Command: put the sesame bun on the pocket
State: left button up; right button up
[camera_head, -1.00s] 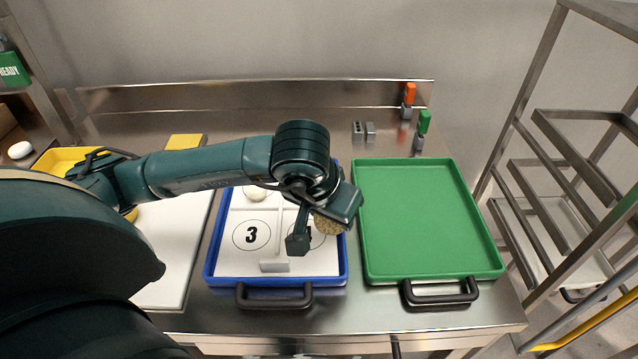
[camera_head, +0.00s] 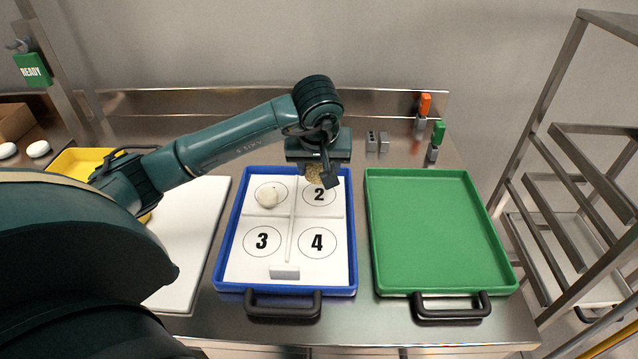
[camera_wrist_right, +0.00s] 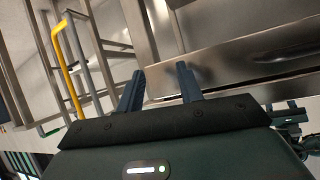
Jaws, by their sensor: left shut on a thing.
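My left gripper (camera_head: 322,178) is shut on the speckled sesame bun (camera_head: 314,173) and holds it over the back edge of pocket 2 (camera_head: 319,197). The jaws partly hide the bun. The height of the bun above the pocket is hard to tell. The blue tray (camera_head: 353,270) has a white insert with numbered pockets. A plain pale bun (camera_head: 267,196) sits in the back left pocket. Pocket 3 (camera_head: 262,241) and pocket 4 (camera_head: 318,242) are empty. My right gripper (camera_wrist_right: 160,86) shows in the right wrist view with its fingers apart and nothing between them.
An empty green tray (camera_head: 435,230) lies right of the blue tray. A white board (camera_head: 190,240) and a yellow tray (camera_head: 75,160) are on the left. Small orange-topped and green-topped items (camera_head: 437,135) stand at the back. A metal rack (camera_head: 590,150) stands on the right.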

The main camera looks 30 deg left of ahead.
aim_at(319, 196)
pick_arm(q)
notch_tip(319, 196, down, 4)
jog(key=shift+f, duration=0.25)
jog(key=shift+f, duration=0.2)
jog(key=o, duration=0.7)
jog(key=shift+r, duration=0.1)
jog(key=shift+o, duration=0.2)
